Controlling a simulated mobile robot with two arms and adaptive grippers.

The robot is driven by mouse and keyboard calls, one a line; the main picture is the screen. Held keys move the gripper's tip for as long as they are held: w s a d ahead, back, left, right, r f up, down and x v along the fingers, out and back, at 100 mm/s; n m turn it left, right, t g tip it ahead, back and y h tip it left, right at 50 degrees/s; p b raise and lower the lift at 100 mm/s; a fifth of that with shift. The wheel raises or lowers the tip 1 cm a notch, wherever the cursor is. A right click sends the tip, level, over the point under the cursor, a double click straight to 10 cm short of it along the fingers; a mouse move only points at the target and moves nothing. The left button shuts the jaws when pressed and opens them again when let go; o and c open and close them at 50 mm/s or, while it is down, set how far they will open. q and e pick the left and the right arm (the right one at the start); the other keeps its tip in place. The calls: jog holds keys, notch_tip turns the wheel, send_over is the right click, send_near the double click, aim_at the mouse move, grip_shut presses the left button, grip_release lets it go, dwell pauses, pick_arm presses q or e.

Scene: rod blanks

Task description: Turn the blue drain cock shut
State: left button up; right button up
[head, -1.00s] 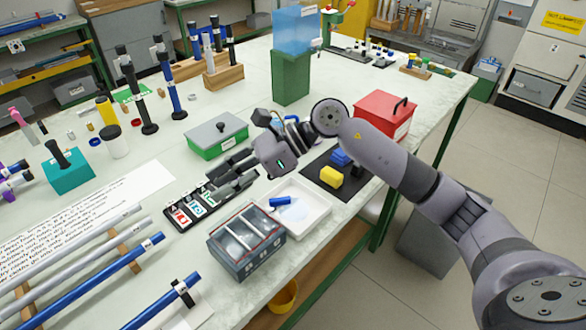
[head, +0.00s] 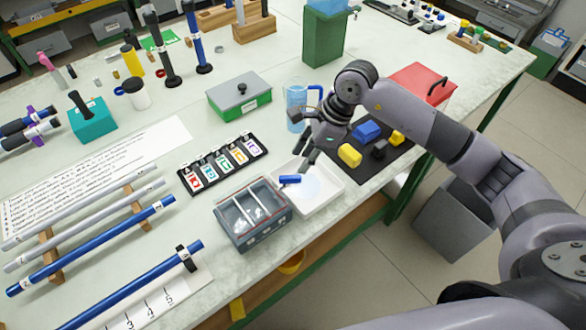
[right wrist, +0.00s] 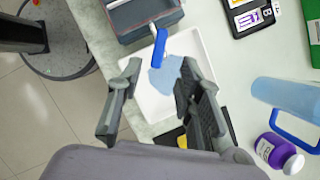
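The blue drain cock (head: 290,179) is a short blue lever at the edge of the grey compartment box (head: 250,238), reaching over a white tray (head: 325,203). In the right wrist view the lever (right wrist: 159,47) lies over a pale blue puddle (right wrist: 176,72) in the tray. I cannot tell from its angle whether the cock is open. My right gripper (head: 308,158) hangs above the tray's far side. In the wrist view its two fingers (right wrist: 160,68) are spread, with the lever beyond the tips and nothing between them. My left gripper is not in view.
A clear blue jug (head: 296,108) stands behind my right gripper. A yellow block (head: 349,155) and blue block (head: 366,131) lie on a dark mat right of the tray. A labelled tile rack (head: 222,165) lies to the left. A purple bottle (right wrist: 270,149) shows in the wrist view.

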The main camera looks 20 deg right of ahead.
aim_at(291, 177)
jog(key=p+x, duration=0.1)
jog(key=x, duration=0.5)
jog(key=shift+a, duration=0.2)
jog(key=shift+a+f, duration=0.15)
jog(key=shift+f, duration=0.45)
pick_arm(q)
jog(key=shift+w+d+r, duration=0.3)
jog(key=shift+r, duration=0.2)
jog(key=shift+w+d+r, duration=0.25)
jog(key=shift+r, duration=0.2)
pick_arm(e)
jog(key=shift+f, duration=0.1)
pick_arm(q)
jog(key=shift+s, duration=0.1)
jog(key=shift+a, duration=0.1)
pick_arm(e)
jog(key=shift+c, duration=0.3)
grip_shut()
